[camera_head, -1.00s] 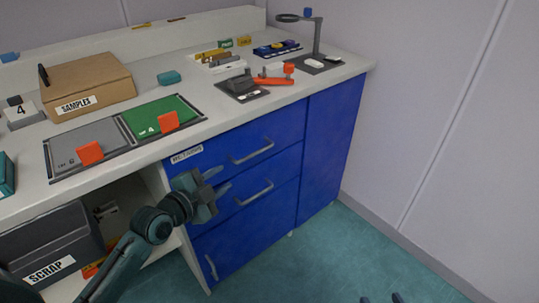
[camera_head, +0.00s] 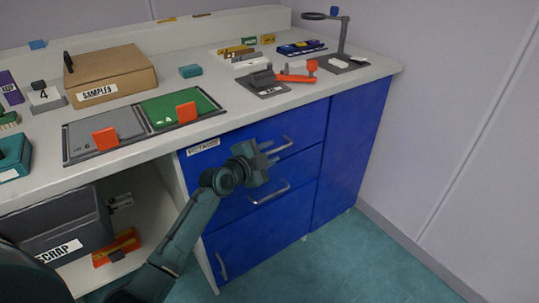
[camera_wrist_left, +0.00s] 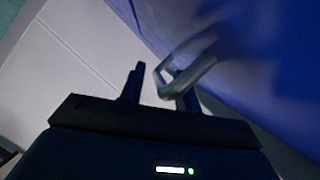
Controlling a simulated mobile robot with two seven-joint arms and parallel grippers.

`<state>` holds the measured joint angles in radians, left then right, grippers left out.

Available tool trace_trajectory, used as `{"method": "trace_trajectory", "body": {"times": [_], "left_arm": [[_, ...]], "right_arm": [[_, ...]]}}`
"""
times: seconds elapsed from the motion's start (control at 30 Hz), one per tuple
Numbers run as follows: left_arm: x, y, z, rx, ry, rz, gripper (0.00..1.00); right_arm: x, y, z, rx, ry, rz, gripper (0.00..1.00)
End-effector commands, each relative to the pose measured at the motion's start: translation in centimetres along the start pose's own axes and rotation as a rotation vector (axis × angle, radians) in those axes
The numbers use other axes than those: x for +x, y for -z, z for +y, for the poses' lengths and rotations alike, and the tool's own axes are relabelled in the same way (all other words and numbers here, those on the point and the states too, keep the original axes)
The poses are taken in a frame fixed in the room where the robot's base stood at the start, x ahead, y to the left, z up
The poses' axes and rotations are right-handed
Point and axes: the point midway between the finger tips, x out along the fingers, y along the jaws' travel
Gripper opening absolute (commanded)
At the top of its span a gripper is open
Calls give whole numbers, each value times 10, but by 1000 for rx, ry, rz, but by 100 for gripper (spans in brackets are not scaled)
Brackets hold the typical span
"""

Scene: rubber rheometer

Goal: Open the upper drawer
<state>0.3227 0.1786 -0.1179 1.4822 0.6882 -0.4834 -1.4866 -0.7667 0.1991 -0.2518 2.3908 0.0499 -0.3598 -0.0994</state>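The upper drawer (camera_head: 233,152) is a blue front with a white label at its upper left, and it looks shut. Its grey bar handle (camera_head: 287,143) is partly behind my left gripper (camera_head: 275,157) in the head view. The gripper's fingers point right, at the drawer front. In the left wrist view the two fingers (camera_wrist_left: 157,85) stand apart, and a grey handle (camera_wrist_left: 194,74) crosses close to the right finger. I cannot tell whether they touch. My right gripper is not in view.
A lower drawer handle (camera_head: 270,193) sits just below my left gripper. The white worktop (camera_head: 235,112) above carries a cardboard box (camera_head: 110,75), grey and green trays and small tools. A grey scrap bin (camera_head: 60,222) stands in the open shelf. The floor at right is clear.

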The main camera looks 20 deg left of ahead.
Motion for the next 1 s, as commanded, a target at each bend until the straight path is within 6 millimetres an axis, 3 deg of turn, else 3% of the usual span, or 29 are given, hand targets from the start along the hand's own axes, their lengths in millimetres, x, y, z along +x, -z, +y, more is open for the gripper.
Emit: {"method": "trace_trajectory", "body": {"times": [0.33,0.73,1.0], "left_arm": [[5,0,0,-1,0,0,32],[4,0,0,-1,0,0,1],[4,0,0,-1,0,0,0]], "right_arm": [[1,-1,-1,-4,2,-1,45],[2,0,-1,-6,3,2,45],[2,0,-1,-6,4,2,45]]}}
